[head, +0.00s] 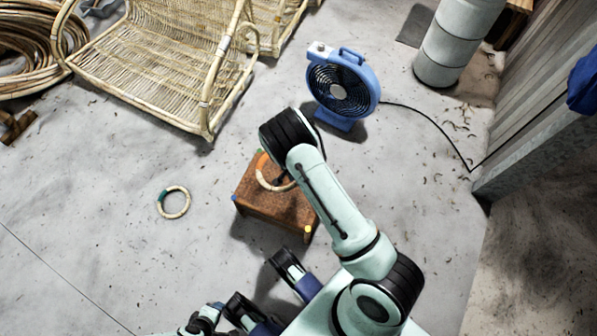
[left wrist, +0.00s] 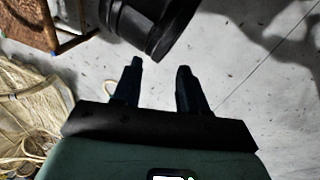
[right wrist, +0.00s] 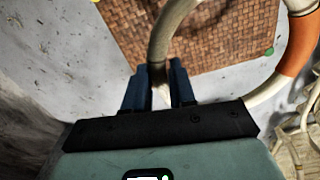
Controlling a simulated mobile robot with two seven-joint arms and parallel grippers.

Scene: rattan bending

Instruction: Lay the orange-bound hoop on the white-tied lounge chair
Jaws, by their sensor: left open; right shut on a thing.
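The orange-bound hoop (head: 262,178) is a pale rattan ring over the brown woven stool (head: 265,212), partly hidden by my right arm. Its orange binding shows in the right wrist view (right wrist: 298,45). My right gripper (right wrist: 160,72) is shut on the hoop's pale cane; I cannot tell whether the hoop touches the stool. The white-tied lounge chair (head: 155,65) stands at the upper left of the head view, with pale ties on its frame. My left gripper (left wrist: 160,65) is open and empty, apart from the stool and chair.
A green-bound hoop (head: 173,201) lies on the floor left of the stool. A second rattan chair (head: 285,14) is behind the first. A blue fan (head: 343,85) with a trailing cable stands beyond the stool. Coiled cane (head: 30,45) lies far left. Floor between chair and stool is clear.

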